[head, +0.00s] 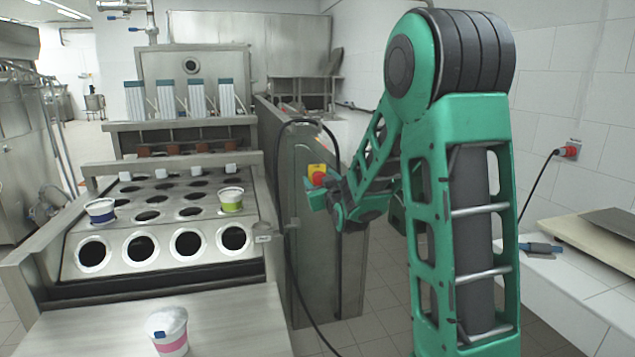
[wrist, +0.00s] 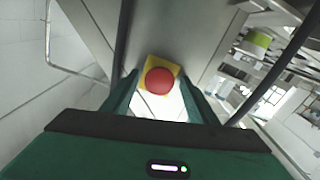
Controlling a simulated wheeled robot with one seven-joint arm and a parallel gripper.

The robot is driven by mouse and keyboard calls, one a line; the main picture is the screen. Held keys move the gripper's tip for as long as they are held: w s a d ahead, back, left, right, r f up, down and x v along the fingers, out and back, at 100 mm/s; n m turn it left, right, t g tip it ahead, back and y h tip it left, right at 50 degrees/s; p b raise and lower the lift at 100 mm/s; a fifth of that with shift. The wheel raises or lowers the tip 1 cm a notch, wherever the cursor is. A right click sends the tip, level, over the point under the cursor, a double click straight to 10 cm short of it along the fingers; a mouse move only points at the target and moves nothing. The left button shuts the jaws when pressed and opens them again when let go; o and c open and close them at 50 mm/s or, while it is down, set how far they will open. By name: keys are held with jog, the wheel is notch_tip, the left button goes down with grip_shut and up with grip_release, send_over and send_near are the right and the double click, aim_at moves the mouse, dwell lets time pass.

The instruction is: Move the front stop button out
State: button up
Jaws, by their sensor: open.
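The front stop button (head: 317,177) is a red round knob on a yellow box, mounted on the side panel of the steel cup filler. In the wrist view the red knob (wrist: 159,80) lies centred between my two dark green fingers, with its yellow plate behind it. My gripper (head: 318,194) is at the button, beside the machine's side panel. In the wrist view my gripper (wrist: 160,98) is open, its fingers to the left and right of the button. I cannot tell whether a finger touches the knob.
The cup filler (head: 160,262) has round holes holding a purple-banded cup (head: 100,211) and a green-banded cup (head: 231,200). A pink-banded cup (head: 168,332) stands on the front table. A black cable (head: 289,250) hangs near the side panel. A white ledge (head: 570,275) is at right.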

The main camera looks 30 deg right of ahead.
jog(key=shift+w+d, duration=0.1)
jog(key=shift+w, duration=0.2)
grip_shut()
jog(key=shift+s+f, duration=0.1)
jog(key=shift+s, duration=0.5)
grip_release()
jog(key=shift+a, duration=0.25)
